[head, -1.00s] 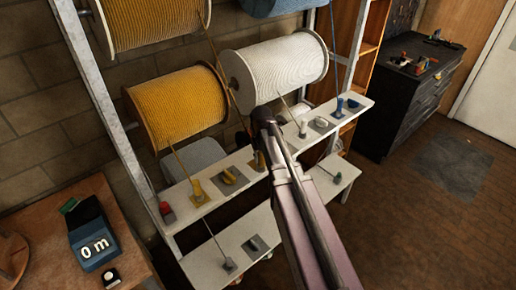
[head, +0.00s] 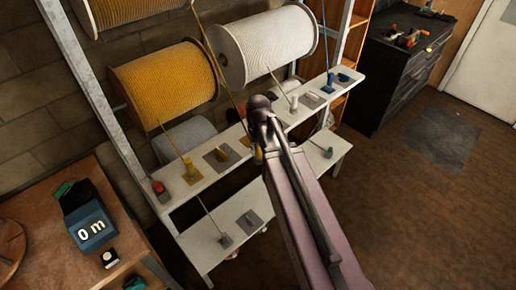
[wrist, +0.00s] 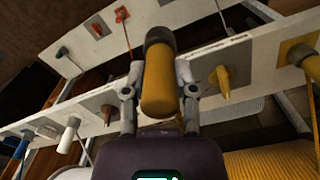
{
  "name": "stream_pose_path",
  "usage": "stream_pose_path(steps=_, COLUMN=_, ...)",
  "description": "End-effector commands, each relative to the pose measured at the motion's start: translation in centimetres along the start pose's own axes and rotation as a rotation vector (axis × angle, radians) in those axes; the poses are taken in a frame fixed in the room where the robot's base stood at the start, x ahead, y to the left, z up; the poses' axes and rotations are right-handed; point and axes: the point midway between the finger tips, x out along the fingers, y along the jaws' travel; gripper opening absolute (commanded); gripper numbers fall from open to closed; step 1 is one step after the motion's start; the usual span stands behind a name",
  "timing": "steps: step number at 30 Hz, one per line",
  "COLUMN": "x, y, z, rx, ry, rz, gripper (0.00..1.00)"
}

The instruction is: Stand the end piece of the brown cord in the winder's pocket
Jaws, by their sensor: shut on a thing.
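My gripper (wrist: 159,92) is shut on a mustard-brown end piece (wrist: 158,88) with a dark grey-brown cap, held between both fingers in the wrist view. In the head view only a small part of this piece (head: 258,155) shows under my wrist, at the front edge of the upper shelf. A brown cord (head: 225,85) comes down past the spools and passes behind my arm. I cannot tell where it joins the piece. A round wooden disc (head: 10,246), perhaps the winder, is cut off at the left edge. Its pocket cannot be made out.
The white upper shelf (head: 205,182) bears several end pieces on grey plates; the lower shelf (head: 205,245) has more. Yellow (head: 165,85) and white (head: 262,47) spools hang behind. A blue 0 m counter (head: 88,222) stands on the wooden table (head: 60,265). Floor at right is open.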

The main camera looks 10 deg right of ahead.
Motion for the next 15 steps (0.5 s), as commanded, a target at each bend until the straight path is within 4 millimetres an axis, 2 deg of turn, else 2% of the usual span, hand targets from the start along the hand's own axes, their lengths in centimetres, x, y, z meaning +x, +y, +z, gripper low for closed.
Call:
stream_pose_path(steps=10, x=-0.01, y=0.0, z=-0.01, rx=0.0, ry=0.0, rz=0.0, gripper=0.0)
stream_pose_path(steps=15, x=0.86, y=0.0, z=-0.01, rx=0.0, ry=0.0, rz=0.0, gripper=0.0)
